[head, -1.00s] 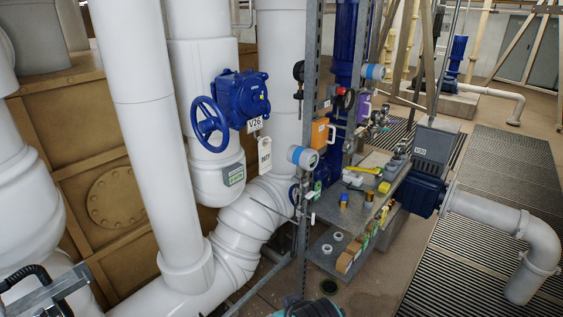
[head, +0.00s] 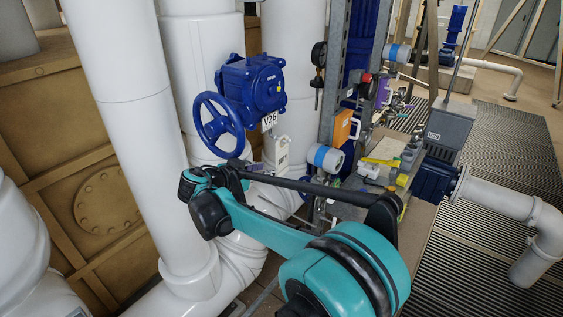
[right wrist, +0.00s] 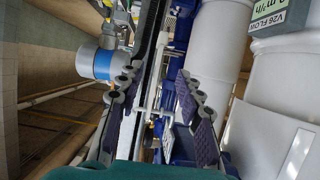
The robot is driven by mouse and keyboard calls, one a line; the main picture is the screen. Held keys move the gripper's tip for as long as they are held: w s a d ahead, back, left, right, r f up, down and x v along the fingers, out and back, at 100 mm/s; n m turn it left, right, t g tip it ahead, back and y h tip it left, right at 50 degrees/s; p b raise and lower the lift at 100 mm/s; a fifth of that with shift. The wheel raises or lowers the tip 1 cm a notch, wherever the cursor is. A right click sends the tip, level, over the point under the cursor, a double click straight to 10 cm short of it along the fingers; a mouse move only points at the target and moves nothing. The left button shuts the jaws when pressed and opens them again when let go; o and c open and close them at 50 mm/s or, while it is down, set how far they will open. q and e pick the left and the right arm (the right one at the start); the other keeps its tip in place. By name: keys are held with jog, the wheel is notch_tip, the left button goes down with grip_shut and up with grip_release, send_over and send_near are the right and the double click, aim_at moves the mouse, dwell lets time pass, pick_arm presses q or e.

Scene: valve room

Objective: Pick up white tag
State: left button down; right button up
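My left gripper is not in view.
The blue actuator (head: 252,83) with its handwheel (head: 219,126) is just above and left of the tag. A blue-banded gauge (head: 325,158) and an orange box (head: 344,126) are close on the right. White pipes (head: 133,110) stand at the left.

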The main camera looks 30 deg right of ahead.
aim_at(282, 169)
jog(key=b+x, duration=0.2)
jog(key=x, duration=0.7)
jog(key=shift+w+d+f, duration=0.15)
jog(key=shift+d+f, duration=0.1)
jog(key=shift+d, duration=0.05)
jog(key=shift+r, duration=0.1)
jog(key=shift+c, duration=0.3)
grip_shut()
